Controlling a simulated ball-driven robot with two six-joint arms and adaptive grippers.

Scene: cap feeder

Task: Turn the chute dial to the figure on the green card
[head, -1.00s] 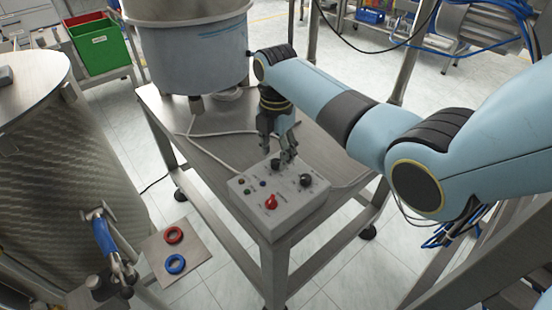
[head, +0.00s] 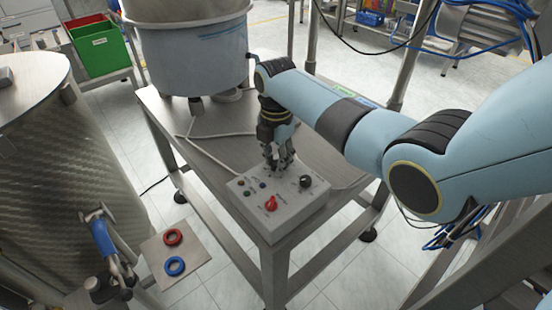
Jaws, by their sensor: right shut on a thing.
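The grey control box (head: 280,212) stands on the near corner of the steel table. On its top are a red knob (head: 270,203), a black knob (head: 305,183) on the right and small coloured buttons at the left. My right gripper (head: 279,168) points down at the back of the box top, shut on the rear black dial. Its fingers hide that dial, so its setting cannot be read. Which knob is the chute dial cannot be read from the lettering. I cannot make out a green card. My left gripper is not in view.
A large steel bowl feeder (head: 195,58) stands on the table (head: 205,140) behind the box, with a grey cable nearby. A steel drum (head: 60,170) is at left. A red ring (head: 173,237) and a blue ring (head: 175,266) lie on a plate beside it.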

